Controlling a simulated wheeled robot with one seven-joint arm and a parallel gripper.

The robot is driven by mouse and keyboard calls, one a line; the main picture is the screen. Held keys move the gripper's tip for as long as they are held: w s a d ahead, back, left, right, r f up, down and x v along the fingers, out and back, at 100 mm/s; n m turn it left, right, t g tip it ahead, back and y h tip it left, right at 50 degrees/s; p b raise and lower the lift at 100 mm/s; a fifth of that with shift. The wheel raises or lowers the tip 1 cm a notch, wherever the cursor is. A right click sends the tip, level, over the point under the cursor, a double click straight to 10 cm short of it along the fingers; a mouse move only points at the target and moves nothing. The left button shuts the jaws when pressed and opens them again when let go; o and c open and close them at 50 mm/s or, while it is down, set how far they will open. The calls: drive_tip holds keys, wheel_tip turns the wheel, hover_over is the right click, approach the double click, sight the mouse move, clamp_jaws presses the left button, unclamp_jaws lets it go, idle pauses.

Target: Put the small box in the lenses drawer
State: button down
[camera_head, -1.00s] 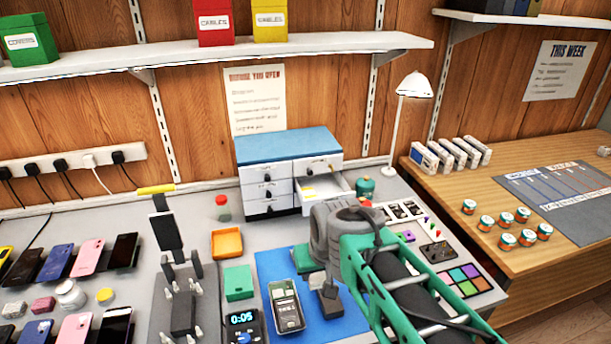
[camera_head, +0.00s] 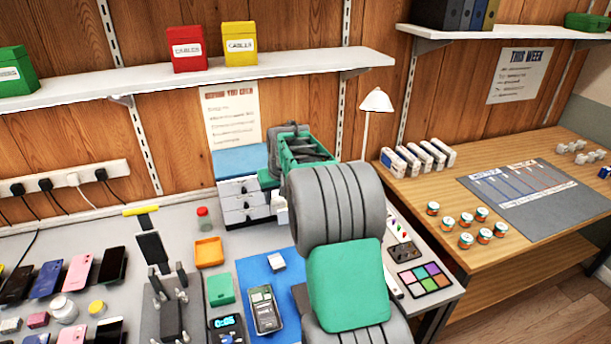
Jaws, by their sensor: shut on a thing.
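A small pale box (camera_head: 277,262) is at the upper part of the blue mat (camera_head: 250,272). I cannot tell whether it is the task's box. The white drawer cabinet (camera_head: 242,201) with a blue top stands against the back wall. My arm covers most of its right column, where a drawer stood pulled out earlier. A bit of white drawer front (camera_head: 281,209) shows beside my arm. Drawer labels are too small to read. My gripper is hidden behind my own arm links, so its jaws and anything in them do not show.
A phone (camera_head: 265,310), a green box (camera_head: 221,289) and an orange tray (camera_head: 209,252) are near the mat. A holder stand (camera_head: 170,295) and several phones lie left. A lamp (camera_head: 376,102) stands behind my arm. Small jars and white boxes sit on the wooden table (camera_head: 545,165).

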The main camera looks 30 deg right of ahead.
drive_tip(key=shift+m, duration=0.5)
drive_tip(key=w+d+f+p, duration=0.1)
drive_tip(key=d, duration=0.3)
drive_tip(key=w+d+f+p, duration=0.1)
drive_tip(key=d, duration=0.3)
drive_tip(key=w+d+f, duration=0.1)
drive_tip(key=d, duration=0.4)
drive_tip(key=shift+w+f+p, duration=0.35)
drive_tip(key=shift+f+p, duration=0.05)
drive_tip(key=shift+a+f+b, duration=0.1)
drive_tip(key=shift+f+b, duration=1.35)
drive_tip(key=shift+f, duration=1.1)
drive_tip(key=shift+s+b, duration=0.1)
drive_tip(key=shift+b, duration=0.2)
drive_tip(key=shift+f+b, duration=0.4)
drive_tip(key=shift+b, duration=0.1)
drive_tip(key=c, duration=0.8)
unclamp_jaws()
drive_tip(key=shift+c, duration=0.2)
drive_tip(key=o, duration=0.3)
drive_tip(key=shift+a, duration=0.1)
drive_tip(key=shift+o, duration=0.2)
